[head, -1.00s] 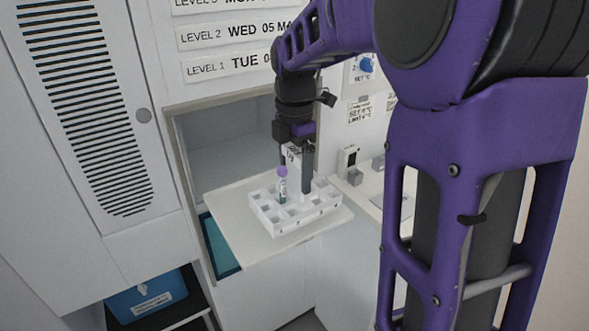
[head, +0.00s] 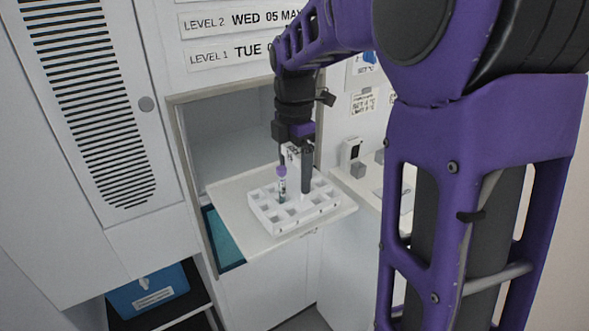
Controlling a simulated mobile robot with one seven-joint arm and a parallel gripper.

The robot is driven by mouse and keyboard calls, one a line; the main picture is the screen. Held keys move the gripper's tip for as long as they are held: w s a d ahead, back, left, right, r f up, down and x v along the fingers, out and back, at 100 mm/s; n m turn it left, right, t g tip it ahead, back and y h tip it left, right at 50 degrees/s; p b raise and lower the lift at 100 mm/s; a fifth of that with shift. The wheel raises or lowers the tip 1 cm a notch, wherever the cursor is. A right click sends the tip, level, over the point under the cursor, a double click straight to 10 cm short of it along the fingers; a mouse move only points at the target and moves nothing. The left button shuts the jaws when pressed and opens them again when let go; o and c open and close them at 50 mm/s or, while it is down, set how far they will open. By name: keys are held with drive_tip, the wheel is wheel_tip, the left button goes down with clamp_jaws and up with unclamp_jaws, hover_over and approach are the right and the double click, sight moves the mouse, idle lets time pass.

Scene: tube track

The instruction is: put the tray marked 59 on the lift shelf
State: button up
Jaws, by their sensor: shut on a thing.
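The white tray (head: 272,219) has several square compartments and sits on, or just above, the pale lift shelf (head: 235,208); I cannot tell if it touches. One purple-capped tube (head: 282,186) stands upright in a compartment. A white tag (head: 290,152) at the tray's back is mostly hidden by my gripper, so its number is not clear here. My gripper (head: 294,178) points down from above and is shut on the tray near its back middle.
The shelf juts out of an open recess (head: 220,140) in the white cabinet. A side counter (head: 370,186) with small grey blocks lies to the right. A blue box (head: 148,293) stands low at the left. Level labels (head: 235,55) are above the recess.

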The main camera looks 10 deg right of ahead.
drive_tip(key=shift+f, duration=0.85)
idle(0.7)
drive_tip(key=o, duration=1.3)
drive_tip(key=shift+r, duration=0.1)
wheel_tip(320, 180, up, 17)
drive_tip(key=shift+r+p, duration=0.15)
drive_tip(key=shift+p, duration=0.65)
